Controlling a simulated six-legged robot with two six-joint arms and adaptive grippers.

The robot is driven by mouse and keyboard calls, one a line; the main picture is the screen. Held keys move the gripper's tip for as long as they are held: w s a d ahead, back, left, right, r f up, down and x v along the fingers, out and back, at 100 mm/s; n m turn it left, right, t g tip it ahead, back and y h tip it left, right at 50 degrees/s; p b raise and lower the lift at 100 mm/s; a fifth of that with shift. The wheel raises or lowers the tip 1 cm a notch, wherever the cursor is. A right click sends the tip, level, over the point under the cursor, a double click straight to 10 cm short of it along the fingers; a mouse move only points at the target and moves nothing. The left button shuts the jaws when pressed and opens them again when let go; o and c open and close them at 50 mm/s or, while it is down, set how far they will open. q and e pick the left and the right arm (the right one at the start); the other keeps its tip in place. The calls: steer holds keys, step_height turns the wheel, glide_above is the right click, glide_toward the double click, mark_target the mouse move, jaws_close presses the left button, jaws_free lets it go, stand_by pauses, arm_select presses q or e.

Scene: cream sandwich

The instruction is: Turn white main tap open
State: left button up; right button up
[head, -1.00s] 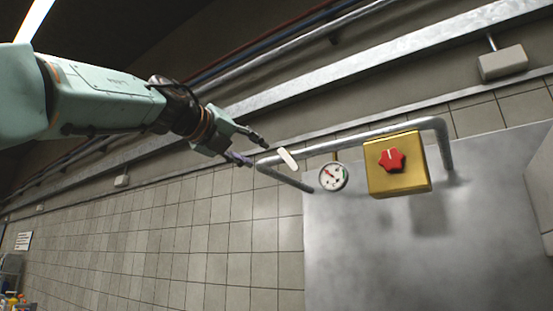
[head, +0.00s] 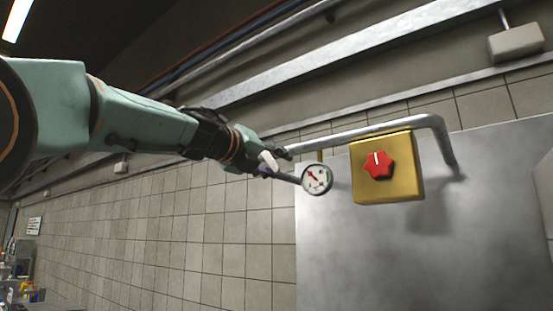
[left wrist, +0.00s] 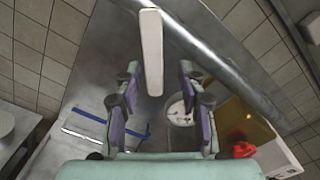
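The white main tap (head: 268,160) is a small white lever on the metal pipe (head: 372,130), left of the round gauge (head: 317,179). In the left wrist view the white lever (left wrist: 152,50) is a long pale bar. Its lower end lies between the two fingertips, nearer the left-hand finger; I cannot tell whether they touch. In the left wrist view my left gripper (left wrist: 160,82) is open, with a gap to the right of the lever. My right gripper is not in view.
A gold box with a red knob (head: 378,165) sits on the pipe right of the gauge. A grey metal panel (head: 330,260) stands behind, beside a tiled wall (head: 190,225). A gauge (left wrist: 180,112) shows close beyond the fingers in the left wrist view.

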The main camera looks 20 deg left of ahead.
arm_select(q)
steer(key=shift+w+f, duration=0.15)
steer(key=shift+w, duration=0.25)
steer(key=shift+w+a+f, duration=0.15)
steer(key=shift+w+a, duration=0.1)
steer(key=shift+a, duration=0.05)
steer(key=shift+s, duration=0.35)
steer(key=shift+c, duration=0.9)
steer(key=shift+s+d+r, duration=0.1)
steer(key=shift+s+r, duration=0.1)
steer(key=shift+c, duration=0.9)
steer(key=shift+d, duration=0.15)
steer(key=shift+c, duration=0.6)
steer(key=shift+w, duration=0.2)
jaws_close()
